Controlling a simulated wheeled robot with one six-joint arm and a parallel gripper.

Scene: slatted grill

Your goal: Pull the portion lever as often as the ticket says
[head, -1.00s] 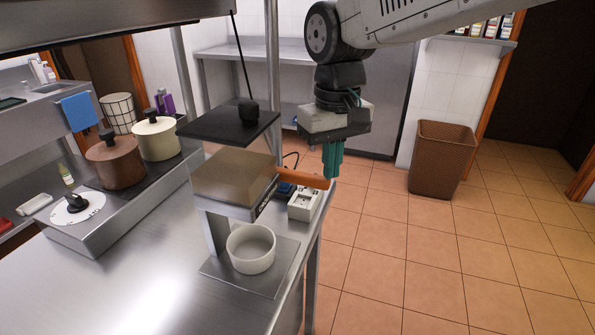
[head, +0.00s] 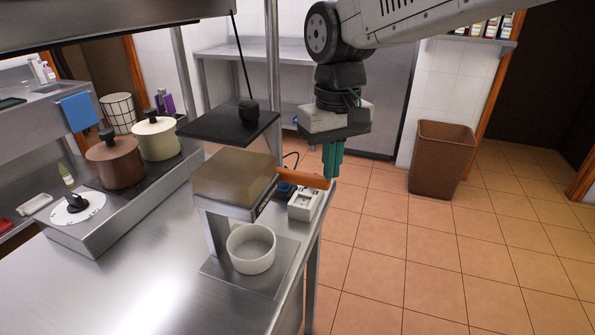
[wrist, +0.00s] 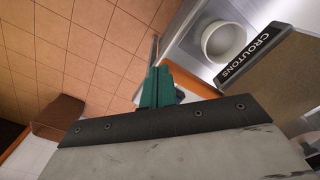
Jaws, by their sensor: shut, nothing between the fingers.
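The portion dispenser (head: 232,180) stands at the right end of the steel counter, with a tan-filled hopper under a raised black lid. Its label reads CROUTONS in the wrist view (wrist: 247,55). The orange lever (head: 300,178) sticks out to the right from the dispenser. A white bowl (head: 251,249) sits below the hopper; I cannot make out any contents. My gripper (head: 332,172) is shut and empty, its teal fingers pointing down at the lever's outer end. I cannot tell whether they touch it. I can make out no readable ticket.
Brown (head: 116,161) and cream (head: 157,138) pots stand to the left, near a white dial (head: 77,208). A brown basket (head: 441,160) stands on the open tiled floor at right.

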